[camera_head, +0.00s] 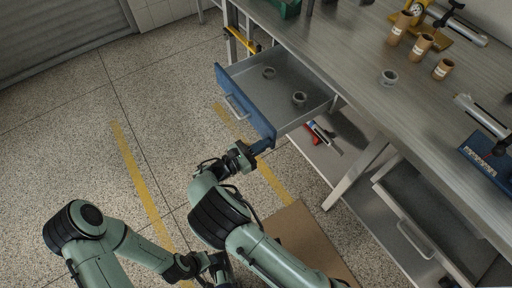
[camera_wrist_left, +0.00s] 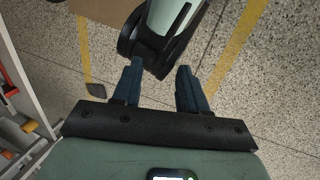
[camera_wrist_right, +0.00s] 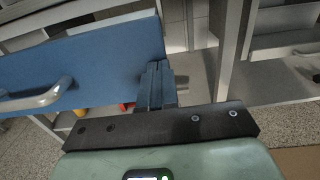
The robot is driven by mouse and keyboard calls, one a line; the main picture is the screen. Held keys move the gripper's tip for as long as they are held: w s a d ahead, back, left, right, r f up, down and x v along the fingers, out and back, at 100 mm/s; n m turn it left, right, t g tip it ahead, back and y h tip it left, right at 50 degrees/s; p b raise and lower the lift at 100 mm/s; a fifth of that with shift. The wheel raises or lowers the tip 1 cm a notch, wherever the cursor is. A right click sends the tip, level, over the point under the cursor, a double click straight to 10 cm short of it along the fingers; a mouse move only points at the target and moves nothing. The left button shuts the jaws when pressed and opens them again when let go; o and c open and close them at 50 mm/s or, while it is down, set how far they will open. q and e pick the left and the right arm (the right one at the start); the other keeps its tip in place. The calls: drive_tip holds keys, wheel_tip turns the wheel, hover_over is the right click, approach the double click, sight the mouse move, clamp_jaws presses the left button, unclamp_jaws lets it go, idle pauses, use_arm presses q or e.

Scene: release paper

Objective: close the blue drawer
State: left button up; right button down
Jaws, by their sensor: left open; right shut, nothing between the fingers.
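The blue drawer (camera_head: 246,105) is pulled out from under the grey workbench, with its grey handle (camera_head: 236,107) on the front. Two grey rings (camera_head: 299,98) lie inside it. My right gripper (camera_head: 262,146) is shut and empty, with its fingertips at the near right corner of the drawer front. In the right wrist view the shut fingers (camera_wrist_right: 156,84) are at the right edge of the blue drawer front (camera_wrist_right: 90,62); contact cannot be told for sure. My left gripper (camera_wrist_left: 157,84) is open and empty, low over the floor, away from the drawer.
The workbench (camera_head: 340,65) carries brown cylinders (camera_head: 420,46) and a grey ring (camera_head: 388,77). A second, grey drawer (camera_head: 402,222) is open at the right. A red and white item (camera_head: 320,132) lies on the lower shelf. A cardboard piece (camera_head: 305,245) lies on the floor.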

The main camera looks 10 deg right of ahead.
sight(293, 128)
drive_tip(key=p+x, duration=0.1)
drive_tip(key=x, duration=1)
drive_tip(key=shift+d+p, duration=0.4)
drive_tip(key=shift+d, duration=0.05)
drive_tip(key=x, duration=1.2)
drive_tip(key=shift+w+d+f+b, duration=0.15)
drive_tip(key=shift+d+b, duration=0.15)
drive_tip(key=shift+w+d, duration=0.25)
drive_tip(key=shift+d, duration=0.3)
use_arm(q)
drive_tip(key=shift+s+d+r+g, duration=0.2)
drive_tip(key=shift+s+r, duration=0.2)
drive_tip(key=shift+s, duration=0.15)
drive_tip(key=shift+s+d+r+g, duration=0.2)
drive_tip(key=shift+s+r, duration=0.2)
drive_tip(key=shift+s, duration=0.1)
use_arm(e)
drive_tip(key=shift+d+r, duration=0.2)
drive_tip(key=shift+d+r, duration=0.1)
